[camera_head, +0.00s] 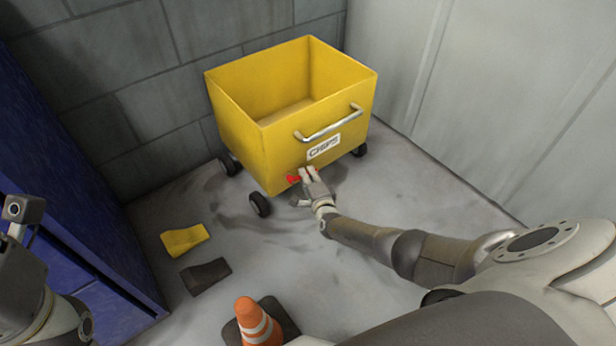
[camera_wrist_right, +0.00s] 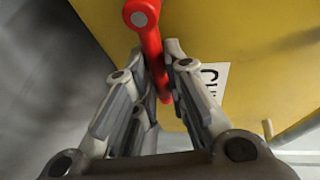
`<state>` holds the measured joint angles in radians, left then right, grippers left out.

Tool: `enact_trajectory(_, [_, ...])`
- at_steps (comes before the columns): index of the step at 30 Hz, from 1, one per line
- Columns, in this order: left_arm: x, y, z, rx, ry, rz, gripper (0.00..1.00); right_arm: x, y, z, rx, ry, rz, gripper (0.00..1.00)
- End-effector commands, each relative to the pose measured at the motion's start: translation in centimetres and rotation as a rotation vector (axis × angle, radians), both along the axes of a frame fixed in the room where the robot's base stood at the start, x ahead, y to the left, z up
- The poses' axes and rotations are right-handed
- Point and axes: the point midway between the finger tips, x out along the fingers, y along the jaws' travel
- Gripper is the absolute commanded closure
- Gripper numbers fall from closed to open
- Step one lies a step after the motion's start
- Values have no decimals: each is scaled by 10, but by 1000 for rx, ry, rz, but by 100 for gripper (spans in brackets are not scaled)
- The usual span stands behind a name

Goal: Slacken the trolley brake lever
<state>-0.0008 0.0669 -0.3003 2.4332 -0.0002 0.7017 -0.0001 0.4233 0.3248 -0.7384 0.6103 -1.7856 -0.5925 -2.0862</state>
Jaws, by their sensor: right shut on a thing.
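The yellow trolley (camera_head: 290,150) marked "CHIPS" stands in the corner on black wheels. Its red brake lever (camera_head: 293,179) shows low on the front face, beside my right gripper (camera_head: 308,175). In the right wrist view the red lever (camera_wrist_right: 148,32) runs from a round pivot at the top down between the fingers. My right gripper (camera_wrist_right: 160,85) is shut on the lever. The lever's far end is partly hidden by the fingers. Part of my left arm shows at the left edge of the head view; its fingertips are not clear.
A yellow wedge (camera_head: 185,239) and a dark wedge (camera_head: 205,275) lie on the floor left of the trolley. An orange cone (camera_head: 257,322) stands at the front. A blue cabinet (camera_head: 70,190) is at left. Walls close in behind and right of the trolley.

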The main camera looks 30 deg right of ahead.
Motion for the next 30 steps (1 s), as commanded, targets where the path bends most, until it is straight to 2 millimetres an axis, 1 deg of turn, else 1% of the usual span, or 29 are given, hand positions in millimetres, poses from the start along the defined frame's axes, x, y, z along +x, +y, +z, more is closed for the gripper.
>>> enact_trajectory(6, [0,0,-1,0,5,-1,60,0,1,2,-40,-5,2,100])
enact_trajectory(19, [1,0,-2,0,7,0,60,0,1,2,-46,-5,2,100])
enact_trajectory(20, [1,0,-2,0,7,0,60,0,1,2,-46,-5,2,83])
enact_trajectory(24, [1,0,-2,0,7,0,60,0,1,2,-45,-6,2,65])
enact_trajectory(30, [1,0,-2,0,8,0,60,0,0,2,-44,-6,1,65])
